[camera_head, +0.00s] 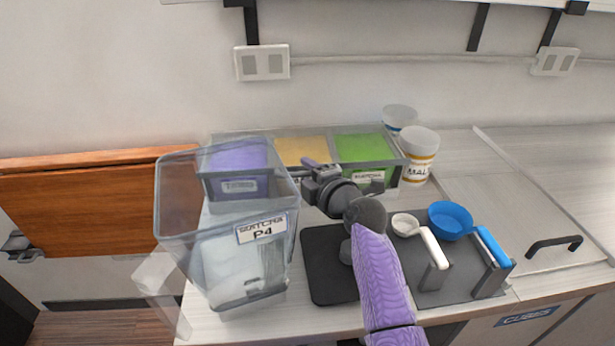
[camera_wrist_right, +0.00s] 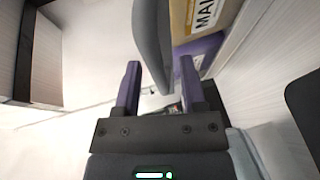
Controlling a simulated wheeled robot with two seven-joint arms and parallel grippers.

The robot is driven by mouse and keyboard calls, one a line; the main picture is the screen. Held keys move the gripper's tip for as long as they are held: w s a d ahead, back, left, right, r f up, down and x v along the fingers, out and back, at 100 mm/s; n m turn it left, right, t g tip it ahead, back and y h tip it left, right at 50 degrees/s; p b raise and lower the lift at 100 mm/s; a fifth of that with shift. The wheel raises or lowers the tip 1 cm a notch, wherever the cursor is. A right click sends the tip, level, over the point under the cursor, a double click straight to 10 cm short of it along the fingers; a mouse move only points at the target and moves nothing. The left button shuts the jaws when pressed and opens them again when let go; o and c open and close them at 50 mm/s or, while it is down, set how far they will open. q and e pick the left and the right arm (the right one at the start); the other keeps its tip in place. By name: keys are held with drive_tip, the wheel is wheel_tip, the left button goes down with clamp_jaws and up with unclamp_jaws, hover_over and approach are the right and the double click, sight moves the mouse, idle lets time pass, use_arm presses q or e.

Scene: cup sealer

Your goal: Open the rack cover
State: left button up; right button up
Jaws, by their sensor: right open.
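The rack (camera_head: 402,160) stands at the back of the counter, with purple, yellow and green contents in its compartments. A clear cover seems to lie over it, but its edges are hard to make out. My right gripper (camera_head: 312,168) is at the rack's front, near the yellow compartment (camera_head: 302,151), pointing left. In the right wrist view its two purple fingers (camera_wrist_right: 159,66) are apart. A grey curved part (camera_wrist_right: 153,45) shows between and beyond them; I cannot tell whether they touch it. My left gripper is not in view.
A clear bin labelled Matcha P4 (camera_head: 216,245) stands at front left, close to my gripper. White tubs (camera_head: 420,145) stand right of the rack. A white scoop (camera_head: 405,225) and a blue scoop (camera_head: 449,220) rest at front right. A dark mat (camera_head: 322,265) lies under my arm.

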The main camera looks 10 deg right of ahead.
drive_tip(key=shift+w+a, duration=0.1)
drive_tip(key=shift+w, duration=0.1)
clamp_jaws()
idle(1.3)
